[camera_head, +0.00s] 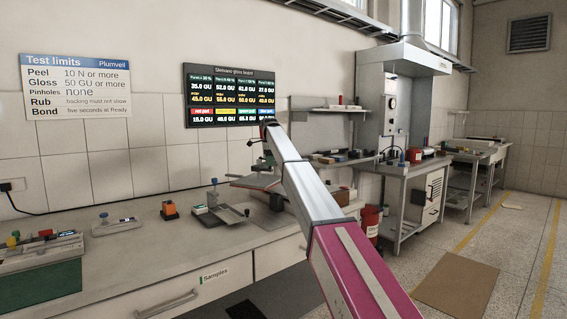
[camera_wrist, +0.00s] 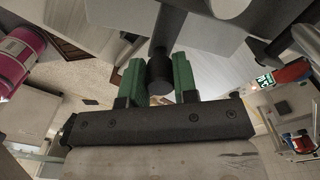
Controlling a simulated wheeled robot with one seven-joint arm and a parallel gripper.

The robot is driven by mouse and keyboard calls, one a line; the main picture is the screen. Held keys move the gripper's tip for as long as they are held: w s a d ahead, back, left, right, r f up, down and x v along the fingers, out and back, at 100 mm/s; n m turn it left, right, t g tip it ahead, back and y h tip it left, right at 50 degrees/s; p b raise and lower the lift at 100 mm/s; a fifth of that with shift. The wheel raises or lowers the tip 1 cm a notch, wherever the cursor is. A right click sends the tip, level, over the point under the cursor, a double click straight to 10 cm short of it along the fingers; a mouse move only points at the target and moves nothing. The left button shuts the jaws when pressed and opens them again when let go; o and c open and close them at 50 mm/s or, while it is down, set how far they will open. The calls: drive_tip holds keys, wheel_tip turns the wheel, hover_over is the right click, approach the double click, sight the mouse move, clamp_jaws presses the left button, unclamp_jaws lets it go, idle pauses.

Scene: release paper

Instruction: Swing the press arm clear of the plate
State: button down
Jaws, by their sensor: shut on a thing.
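In the wrist view my gripper (camera_wrist: 158,75) has its two green fingers on either side of a black cylindrical handle (camera_wrist: 159,68). The handle sits on a dark rod that runs up out of the picture, and I take it as the press arm's handle. In the head view a flat grey plate (camera_head: 256,181) with a reddish edge stands on the bench, at the left of my arm. My arm hides much of the press and my gripper there. I cannot tell how far the press arm lies over the plate.
The bench front is mostly clear.

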drive_tip(key=w+a+m, duration=0.4)
drive_tip(key=a+m, duration=0.2)
drive_tip(key=a, duration=0.6)
drive_tip(key=shift+w, duration=0.4)
drive_tip(key=c, duration=0.9)
unclamp_jaws()
wheel_tip(320, 180, up, 11)
drive_tip(key=shift+f, duration=0.1)
